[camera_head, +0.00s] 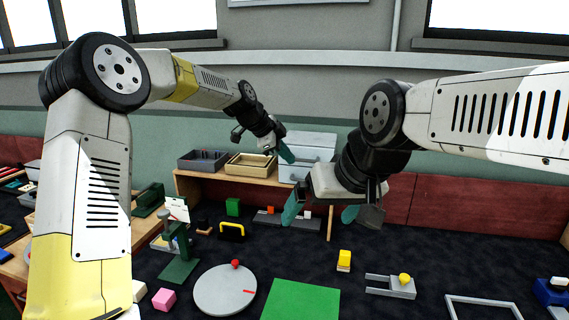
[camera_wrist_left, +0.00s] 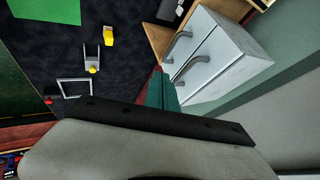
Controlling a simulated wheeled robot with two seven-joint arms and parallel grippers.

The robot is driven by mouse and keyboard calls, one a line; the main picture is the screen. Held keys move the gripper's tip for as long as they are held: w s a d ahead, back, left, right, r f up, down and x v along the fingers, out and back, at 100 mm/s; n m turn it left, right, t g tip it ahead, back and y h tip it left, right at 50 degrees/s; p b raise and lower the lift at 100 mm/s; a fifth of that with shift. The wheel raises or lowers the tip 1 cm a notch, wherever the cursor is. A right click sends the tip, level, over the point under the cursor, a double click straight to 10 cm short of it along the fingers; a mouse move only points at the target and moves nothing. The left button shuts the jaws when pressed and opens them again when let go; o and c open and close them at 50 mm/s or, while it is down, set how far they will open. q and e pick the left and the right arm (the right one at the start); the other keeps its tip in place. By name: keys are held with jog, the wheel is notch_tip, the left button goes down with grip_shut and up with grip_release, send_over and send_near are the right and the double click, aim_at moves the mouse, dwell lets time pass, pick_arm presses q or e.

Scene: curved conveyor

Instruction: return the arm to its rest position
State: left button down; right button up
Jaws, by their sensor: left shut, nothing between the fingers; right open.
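My left gripper (camera_head: 287,152) is raised in front of the white drawer cabinet (camera_head: 315,141) on the shelf. Its teal fingers are together and hold nothing. The fingers also show shut in the left wrist view (camera_wrist_left: 160,91), with the cabinet (camera_wrist_left: 222,58) and its grey handles beyond them. Whether they touch the cabinet is hard to tell, but no grip on a handle shows. My right gripper (camera_head: 321,212) is open and empty, with its teal fingers apart, above the dark table in front of the shelf.
A grey bin (camera_head: 203,160) and a tan bin (camera_head: 250,166) stand left of the cabinet. On the dark table are a grey disc (camera_head: 222,292), a green mat (camera_head: 300,302), a yellow block (camera_head: 344,261), a green stand (camera_head: 179,270) and a white frame (camera_head: 483,301).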

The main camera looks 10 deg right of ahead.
pick_arm(q)
jog(key=s+a+r+n+t+y, duration=0.15)
jog(key=s+a+r+n, duration=0.3)
jog(key=s+a, duration=0.55)
jog(key=s+a+r+n+y, duration=0.3)
jog(key=s+a+n, duration=0.3)
jog(key=s+a, duration=0.3)
jog(key=s+a+f+n, duration=0.2)
jog(key=s+a+n, duration=0.2)
jog(key=s, duration=0.4)
jog(key=s+a+f+n+t, duration=0.1)
jog(key=s+a+f+n, duration=0.2)
jog(key=s+a+n, duration=0.2)
jog(key=s+n, duration=0.1)
jog(key=s, duration=0.2)
jog(key=shift+a, duration=0.2)
jog(key=shift+s+y, duration=0.1)
jog(key=shift+y, duration=0.15)
pick_arm(e)
jog(key=shift+c, duration=0.2)
